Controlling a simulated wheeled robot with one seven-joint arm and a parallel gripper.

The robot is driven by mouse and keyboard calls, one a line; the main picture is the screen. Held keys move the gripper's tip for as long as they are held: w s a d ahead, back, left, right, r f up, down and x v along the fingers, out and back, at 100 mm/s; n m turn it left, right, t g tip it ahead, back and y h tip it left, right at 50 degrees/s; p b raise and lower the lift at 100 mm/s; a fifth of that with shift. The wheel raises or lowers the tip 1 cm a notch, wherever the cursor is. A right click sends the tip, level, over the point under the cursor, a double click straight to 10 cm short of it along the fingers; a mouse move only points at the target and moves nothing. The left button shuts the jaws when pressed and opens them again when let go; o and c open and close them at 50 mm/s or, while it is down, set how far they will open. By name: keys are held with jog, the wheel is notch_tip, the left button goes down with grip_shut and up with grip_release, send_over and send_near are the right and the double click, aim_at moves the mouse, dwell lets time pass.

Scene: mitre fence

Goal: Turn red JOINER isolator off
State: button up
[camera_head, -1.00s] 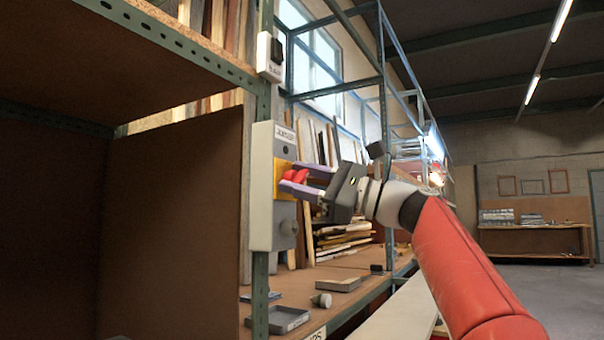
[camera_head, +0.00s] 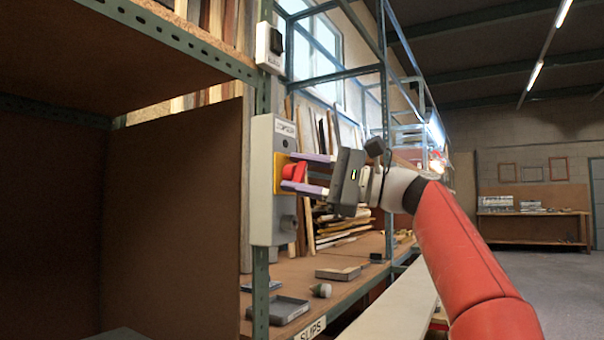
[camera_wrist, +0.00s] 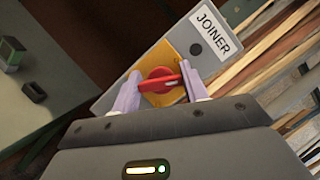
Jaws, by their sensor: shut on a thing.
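The red JOINER isolator knob (camera_head: 290,174) sits on a yellow plate (camera_head: 278,178) on the grey isolator box (camera_head: 261,208), which is fixed to the shelf upright. My gripper (camera_head: 306,174) reaches in from the right, with its two pale purple fingers on either side of the knob. In the wrist view the red knob (camera_wrist: 160,80) lies between the fingers (camera_wrist: 159,94), its handle running across from one finger to the other. The JOINER label (camera_wrist: 216,33) shows above it on the box. The fingers are shut on the knob. They hide part of its edges.
A smaller switch box (camera_head: 270,48) with a black rocker is above the isolator. Below is a shelf with a grey tray (camera_head: 280,310), a small round-ended item (camera_head: 320,290) and a flat box (camera_head: 338,273). Timber leans behind. A brown panel (camera_head: 170,215) stands left.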

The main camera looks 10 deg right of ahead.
jog(key=o, duration=1)
